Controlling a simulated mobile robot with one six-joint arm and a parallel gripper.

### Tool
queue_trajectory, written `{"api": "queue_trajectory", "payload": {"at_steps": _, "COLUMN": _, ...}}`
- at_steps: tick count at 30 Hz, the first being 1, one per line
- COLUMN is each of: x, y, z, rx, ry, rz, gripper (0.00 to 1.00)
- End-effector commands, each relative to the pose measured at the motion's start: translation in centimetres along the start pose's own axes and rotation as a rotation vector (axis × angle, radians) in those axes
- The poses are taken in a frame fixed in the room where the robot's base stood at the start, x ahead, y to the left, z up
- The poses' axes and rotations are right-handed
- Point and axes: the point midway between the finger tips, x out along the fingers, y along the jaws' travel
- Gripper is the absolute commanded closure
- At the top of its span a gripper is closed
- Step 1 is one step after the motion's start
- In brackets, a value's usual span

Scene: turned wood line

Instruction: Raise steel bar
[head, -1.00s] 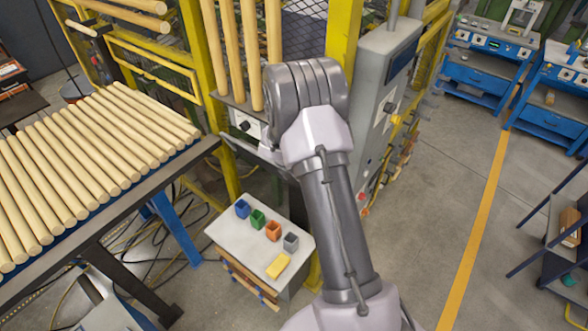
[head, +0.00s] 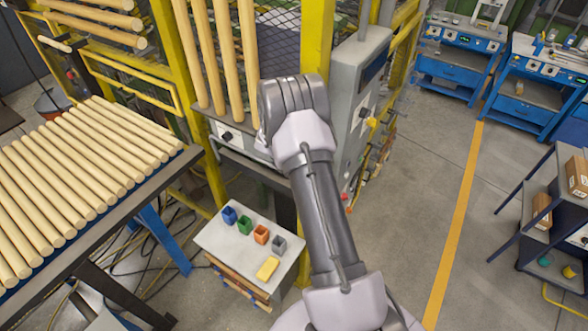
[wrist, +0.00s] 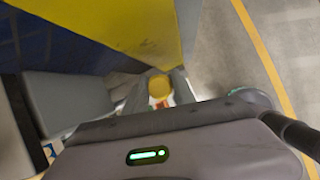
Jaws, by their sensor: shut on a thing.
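My gripper (wrist: 161,92) is shut on a yellow round-ended piece (wrist: 160,86), which sits between its two grey fingers in the wrist view. Some white and red shows just below that piece. In the head view my arm hides the gripper and what it holds. A thin grey bar-like edge (head: 248,161) runs in front of the machine's knob panel, left of my wrist. I cannot tell whether it is the steel bar, or whether the yellow piece belongs to that bar.
A yellow post (head: 316,40) and a grey control cabinet (head: 352,85) stand close to my wrist. A table of wooden rods (head: 60,185) is at left. A small stand (head: 225,240) with coloured cups is below. Open floor (head: 410,200) lies to the right.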

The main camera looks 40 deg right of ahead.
Motion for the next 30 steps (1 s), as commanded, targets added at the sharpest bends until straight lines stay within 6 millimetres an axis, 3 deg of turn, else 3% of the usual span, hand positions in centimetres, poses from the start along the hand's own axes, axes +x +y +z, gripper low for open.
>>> {"api": "queue_trajectory", "payload": {"at_steps": 3, "x": 0.0, "y": 0.1, "z": 0.1, "rx": -0.001, "ry": -0.001, "rz": 0.003, "gripper": 1.0}}
{"api": "queue_trajectory", "payload": {"at_steps": 4, "x": 0.0, "y": 0.1, "z": 0.1, "rx": -0.001, "ry": -0.001, "rz": 0.003, "gripper": 0.67}}
{"api": "queue_trajectory", "payload": {"at_steps": 7, "x": 0.0, "y": 0.1, "z": 0.0, "rx": -0.001, "ry": -0.001, "rz": 0.002, "gripper": 0.48}}
{"api": "queue_trajectory", "payload": {"at_steps": 16, "x": -0.1, "y": 0.0, "z": 0.0, "rx": 0.0, "ry": 0.0, "rz": 0.001, "gripper": 0.48}}
{"api": "queue_trajectory", "payload": {"at_steps": 20, "x": -1.3, "y": 0.1, "z": 0.0, "rx": 0.0, "ry": -0.001, "rz": 0.001, "gripper": 0.48}}
{"api": "queue_trajectory", "payload": {"at_steps": 23, "x": -3.6, "y": 0.2, "z": 0.0, "rx": -0.001, "ry": -0.002, "rz": 0.004, "gripper": 0.48}}
{"api": "queue_trajectory", "payload": {"at_steps": 30, "x": -11.4, "y": 0.2, "z": 0.1, "rx": 0.0, "ry": -0.002, "rz": 0.005, "gripper": 0.48}}
